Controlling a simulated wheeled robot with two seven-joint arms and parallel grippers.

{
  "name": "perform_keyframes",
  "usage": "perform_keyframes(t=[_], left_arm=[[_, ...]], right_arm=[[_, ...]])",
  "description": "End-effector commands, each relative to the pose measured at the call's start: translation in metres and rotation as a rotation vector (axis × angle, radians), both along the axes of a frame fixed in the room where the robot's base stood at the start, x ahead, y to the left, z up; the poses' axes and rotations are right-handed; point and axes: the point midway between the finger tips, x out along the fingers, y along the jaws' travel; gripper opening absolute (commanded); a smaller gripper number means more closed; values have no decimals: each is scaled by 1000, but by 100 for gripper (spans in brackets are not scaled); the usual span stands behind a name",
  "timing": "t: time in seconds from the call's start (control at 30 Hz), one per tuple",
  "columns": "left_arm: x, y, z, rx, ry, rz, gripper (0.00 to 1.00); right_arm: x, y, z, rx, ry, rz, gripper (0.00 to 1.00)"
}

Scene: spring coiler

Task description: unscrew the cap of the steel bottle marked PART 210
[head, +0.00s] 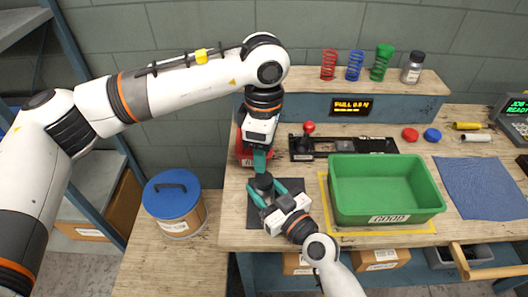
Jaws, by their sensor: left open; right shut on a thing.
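A small dark cap-like top (263,182) shows between the fingers of my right gripper (266,193), over a dark mat (262,215) near the left end of the bench. My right gripper is shut on this thing, which I take to be the bottle; its body is mostly hidden by the fingers and no PART 210 marking is readable. My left gripper (260,160) is open and points down just above and behind the dark top. Whether its fingers touch the top cannot be told.
A green bin (388,217) marked GOOD stands right of my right gripper. A black fixture with a red knob (309,128) is behind. A red object (243,153) sits beside my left gripper. Springs and a dark-capped jar (412,68) stand on the shelf. A blue cloth (483,187) lies at right.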

Motion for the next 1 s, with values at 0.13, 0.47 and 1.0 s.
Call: perform_keyframes(t=[0.13,0.47,1.0], left_arm=[[0,0,0,0,1,-358,55],[0,0,0,-1,3,-1164,55],[0,0,0,-3,6,-2088,55]], right_arm=[[0,0,0,-1,1,0,0],[0,0,-1,-1,1,0,0],[0,0,-1,-1,2,0,0]])
